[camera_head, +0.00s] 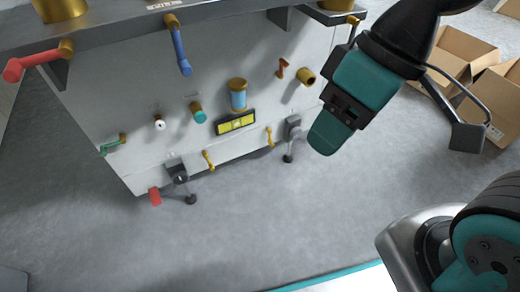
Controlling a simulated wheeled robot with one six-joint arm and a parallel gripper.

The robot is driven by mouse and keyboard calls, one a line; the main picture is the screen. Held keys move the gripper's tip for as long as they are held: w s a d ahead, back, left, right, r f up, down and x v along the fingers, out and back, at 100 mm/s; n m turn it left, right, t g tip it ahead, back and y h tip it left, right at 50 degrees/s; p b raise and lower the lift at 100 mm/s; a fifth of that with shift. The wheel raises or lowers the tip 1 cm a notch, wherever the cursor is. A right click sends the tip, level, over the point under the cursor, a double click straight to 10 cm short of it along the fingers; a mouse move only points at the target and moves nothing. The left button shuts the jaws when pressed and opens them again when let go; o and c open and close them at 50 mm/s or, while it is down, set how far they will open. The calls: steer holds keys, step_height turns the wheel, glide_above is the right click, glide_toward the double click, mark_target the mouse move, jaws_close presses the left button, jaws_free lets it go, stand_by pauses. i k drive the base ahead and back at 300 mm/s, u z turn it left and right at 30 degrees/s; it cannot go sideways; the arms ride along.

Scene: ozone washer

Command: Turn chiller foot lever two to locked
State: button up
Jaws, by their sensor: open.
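The grey cabinet (150,100) stands at the upper left with two feet showing at its lower edge: a left foot (180,180) and a right foot (291,130). Two small yellow levers sit low on its face, one (208,160) right of the left foot and one (269,136) left of the right foot. A red piece (155,196) sticks out at the lower left corner. I cannot tell which part is foot lever two. My gripper (321,148), teal and dark, points down in front of the cabinet's right end. It is open, seen side-on, and holds nothing visible.
Red (38,62) and blue (180,48) handles stick out from the cabinet's top ledge. Cardboard boxes (462,58) stand at the upper right. The grey floor (250,220) in front is clear.

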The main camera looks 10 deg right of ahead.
mark_target(209, 163)
steer(key=z, duration=0.35)
steer(key=k, duration=0.35)
steer(key=u, duration=1.85)
